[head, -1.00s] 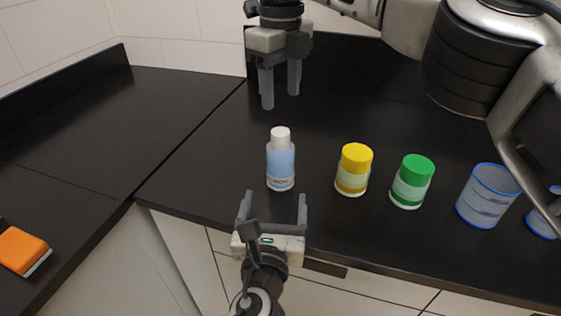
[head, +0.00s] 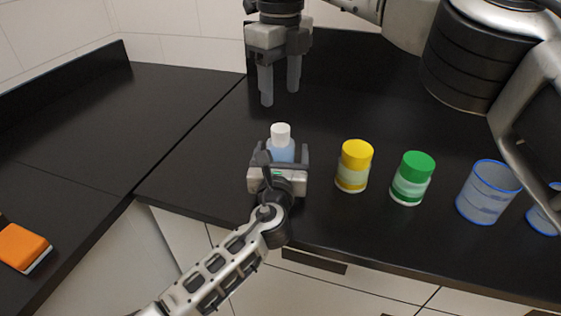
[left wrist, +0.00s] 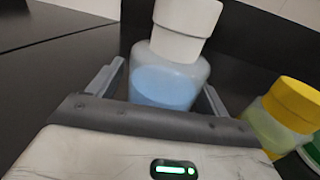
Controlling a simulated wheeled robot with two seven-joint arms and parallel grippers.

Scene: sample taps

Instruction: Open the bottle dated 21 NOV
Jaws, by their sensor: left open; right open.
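A clear bottle with pale blue liquid and a white cap (head: 281,134) stands upright on the black counter; it also shows in the left wrist view (left wrist: 168,80). My left gripper (head: 280,155) is open, with its fingers on either side of the bottle's body. The gripper hides the lower part of the bottle, and no date can be read on it. My right gripper (head: 281,84) is open and empty, pointing down above the counter behind the bottle. A yellow-capped bottle (head: 354,167) and a green-capped bottle (head: 411,179) stand to the right; their dates are not readable.
Blue-rimmed clear beakers (head: 488,193) stand at the right of the counter. An orange block (head: 22,247) lies at the far left. The black counter (head: 190,165) left of the bottle is clear. My right arm hangs over the back right.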

